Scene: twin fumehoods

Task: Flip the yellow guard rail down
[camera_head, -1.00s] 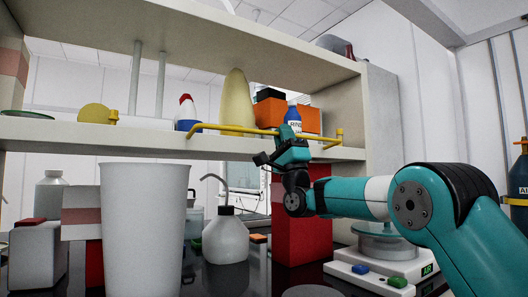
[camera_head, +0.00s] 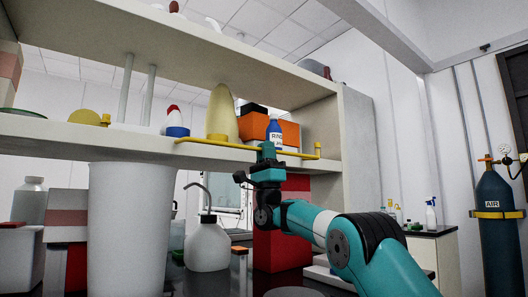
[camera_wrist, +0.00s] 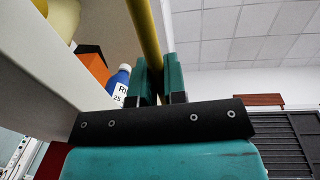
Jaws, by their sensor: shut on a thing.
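The yellow guard rail (camera_head: 225,147) runs along the front edge of the middle shelf (camera_head: 60,131), with its right end bent at a short upright (camera_head: 317,150). My gripper (camera_head: 267,150) reaches up from below and is shut on the rail, right of the rail's middle. In the wrist view the rail (camera_wrist: 143,30) passes down between my two teal fingers (camera_wrist: 158,78). The exact contact is partly hidden by the fingers.
Below are a large white cup (camera_head: 130,225), a wash bottle (camera_head: 207,245) and a red box (camera_head: 275,250).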

